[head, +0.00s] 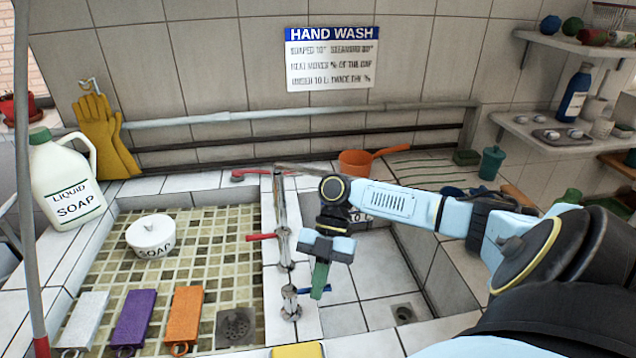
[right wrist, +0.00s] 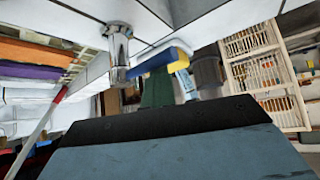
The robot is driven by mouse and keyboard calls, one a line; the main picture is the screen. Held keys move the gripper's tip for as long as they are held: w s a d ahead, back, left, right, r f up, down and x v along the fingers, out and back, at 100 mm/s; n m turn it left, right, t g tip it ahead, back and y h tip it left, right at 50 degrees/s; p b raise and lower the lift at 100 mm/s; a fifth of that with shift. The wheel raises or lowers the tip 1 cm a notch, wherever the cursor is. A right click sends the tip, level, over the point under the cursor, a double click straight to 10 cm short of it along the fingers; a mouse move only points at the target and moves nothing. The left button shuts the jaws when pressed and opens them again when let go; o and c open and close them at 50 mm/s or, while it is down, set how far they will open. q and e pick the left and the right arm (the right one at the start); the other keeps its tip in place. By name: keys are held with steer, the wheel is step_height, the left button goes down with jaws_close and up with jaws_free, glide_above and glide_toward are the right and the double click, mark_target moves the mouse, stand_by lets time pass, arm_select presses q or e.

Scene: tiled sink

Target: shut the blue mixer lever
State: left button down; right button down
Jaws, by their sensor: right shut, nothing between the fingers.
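The blue mixer lever (head: 303,291) sticks out to the right from the lower part of a chrome tap post (head: 289,305) on the divider between two basins. In the right wrist view the blue lever (right wrist: 152,62) reaches right from the chrome post (right wrist: 119,50). My right gripper (head: 319,294) is shut and empty. It points down, and its green finger overlaps the lever's outer part in the head view. I cannot tell whether they touch. My left gripper is not in view.
A red lever (head: 262,237) sits farther back on the taller chrome pipe (head: 280,215). The left basin holds a white soap pot (head: 152,235) and purple (head: 134,318) and orange (head: 184,314) blocks. An orange pan (head: 355,162) stands behind. The right basin floor (head: 375,285) looks clear.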

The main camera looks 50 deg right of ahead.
steer(key=shift+w+d, duration=0.1)
steer(key=shift+w, duration=0.05)
stand_by(0.3)
steer(key=shift+r, duration=0.1)
steer(key=shift+s+a+r+p, duration=0.1)
steer(key=shift+s+a+p, duration=0.15)
steer(key=shift+p, duration=0.15)
steer(key=s+a+r+p, duration=0.1)
steer(key=s+a+p, duration=0.1)
steer(key=s+p, duration=0.1)
steer(key=w+d+r+b, duration=0.1)
steer(key=w+d+r, duration=0.3)
steer(key=w+r, duration=0.1)
steer(key=shift+w+r+b, duration=0.3)
steer(key=shift+r, duration=0.55)
